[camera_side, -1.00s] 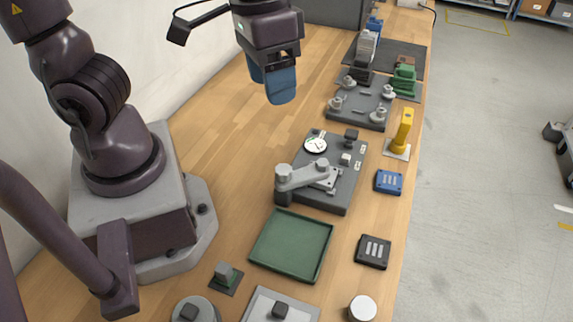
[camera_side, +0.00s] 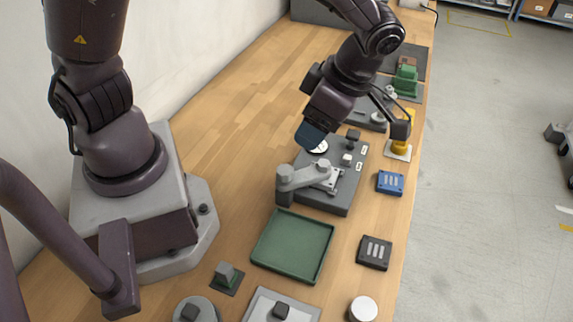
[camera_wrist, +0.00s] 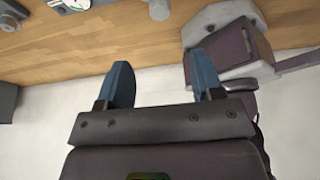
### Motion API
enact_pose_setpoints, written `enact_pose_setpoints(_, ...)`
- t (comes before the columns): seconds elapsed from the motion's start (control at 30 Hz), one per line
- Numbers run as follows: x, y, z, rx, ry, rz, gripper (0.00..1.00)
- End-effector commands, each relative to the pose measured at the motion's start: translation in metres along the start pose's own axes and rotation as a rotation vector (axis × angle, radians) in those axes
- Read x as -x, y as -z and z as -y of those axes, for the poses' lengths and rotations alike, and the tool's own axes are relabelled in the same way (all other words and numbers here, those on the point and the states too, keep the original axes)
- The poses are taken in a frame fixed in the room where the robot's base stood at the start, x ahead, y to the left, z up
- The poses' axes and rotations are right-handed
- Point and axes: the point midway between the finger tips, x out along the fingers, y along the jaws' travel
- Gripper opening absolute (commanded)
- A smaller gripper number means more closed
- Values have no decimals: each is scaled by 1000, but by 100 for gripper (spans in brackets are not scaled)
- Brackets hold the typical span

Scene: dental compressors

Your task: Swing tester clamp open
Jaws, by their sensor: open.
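The tester (camera_side: 330,205) is a dark grey block with a round white gauge (camera_side: 320,147) at its far left corner. Its light grey clamp arm (camera_side: 306,178) lies across the near part, from a round post (camera_side: 285,178) at the left to a bracket over the block. My gripper (camera_side: 308,138) hangs tilted above the tester's far left corner, beside the gauge, apart from the clamp arm. In the wrist view its two blue fingers (camera_wrist: 163,82) are spread wide with nothing between them. Part of the tester (camera_wrist: 75,5) shows at the top left there.
A green tray (camera_side: 292,245) lies in front of the tester. A blue box (camera_side: 390,183), a dark box (camera_side: 374,252) and a yellow-handled piece (camera_side: 402,140) stand along the right edge. Bare table (camera_side: 215,110) lies to the left.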

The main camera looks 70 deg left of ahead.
Motion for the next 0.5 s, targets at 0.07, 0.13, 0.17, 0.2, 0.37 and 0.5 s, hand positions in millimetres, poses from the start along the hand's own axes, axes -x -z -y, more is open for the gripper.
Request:
enact_pose_setpoints(0.07,-5,0,0,13,1,-2,60)
enact_pose_setpoints(0.13,-13,0,0,13,2,-4,60)
enact_pose_setpoints(0.17,-17,0,0,12,2,-4,60)
enact_pose_setpoints(0.2,-24,1,0,13,3,-5,60)
enact_pose_setpoints(0.37,-58,2,0,13,3,-8,60)
enact_pose_setpoints(0.5,-87,2,0,12,3,-7,60)
